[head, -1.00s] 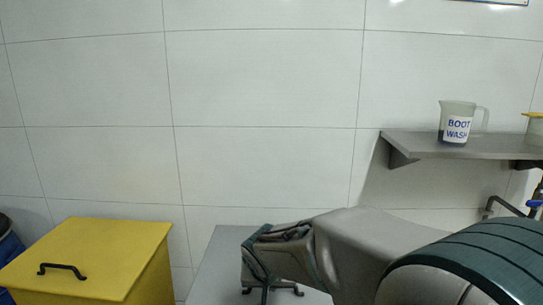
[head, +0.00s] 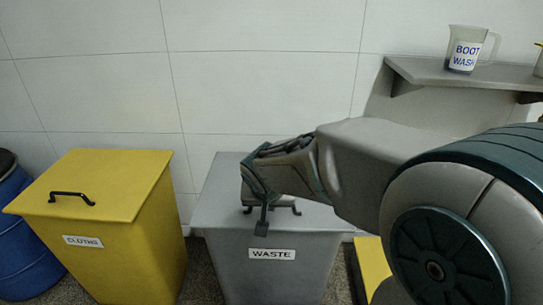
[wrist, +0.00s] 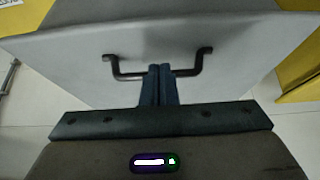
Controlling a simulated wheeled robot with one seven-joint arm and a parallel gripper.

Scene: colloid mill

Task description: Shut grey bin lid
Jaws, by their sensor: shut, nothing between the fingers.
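The grey bin (head: 275,268), labelled WASTE, stands at the middle of the head view. Its grey lid (head: 222,190) lies flat over the bin's top, with no gap that I can make out. The lid has a black handle (head: 297,210) near its front edge, partly hidden by my gripper. My gripper (head: 262,228) is shut and empty, its fingers at the handle. In the wrist view my shut fingertips (wrist: 159,69) overlap the middle of the handle (wrist: 194,66); I cannot tell whether they touch it.
A yellow bin (head: 125,235) labelled CLOTHS, its lid down, stands left of the grey bin. A blue drum (head: 25,260) is at the far left. A yellow object (head: 372,265) is right of the grey bin. A wall shelf (head: 450,78) holds a BOOT WASH jug (head: 466,50).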

